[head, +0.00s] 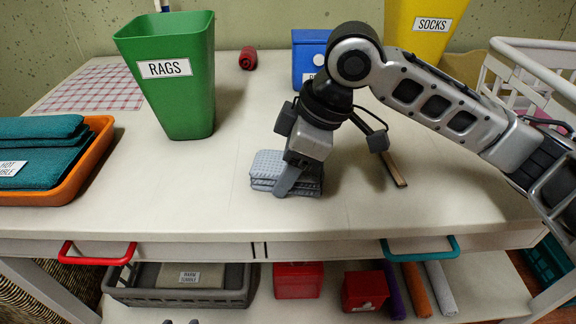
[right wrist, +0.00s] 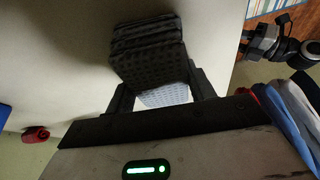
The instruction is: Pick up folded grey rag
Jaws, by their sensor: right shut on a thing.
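The folded grey rag (head: 265,167), a small stack of waffle-textured layers, lies on the worktable (head: 225,210) near the front middle. My right gripper (head: 290,184) points down over it and is shut on it. In the right wrist view the rag (right wrist: 148,48) shows dark, with a lighter patch close to the palm, between the two fingers of the right gripper (right wrist: 160,88). The rag appears to rest on the tabletop; any small gap under it cannot be told. Two small grey tips at the bottom edge of the head view may be my left gripper.
A green RAGS bin (head: 178,100) stands behind left, with an orange tray (head: 88,165) of teal towels at far left. A blue bin (head: 309,55), yellow SOCKS bin (head: 410,22) and white basket (head: 520,65) stand behind. A brown strip (head: 395,170) lies right of the gripper.

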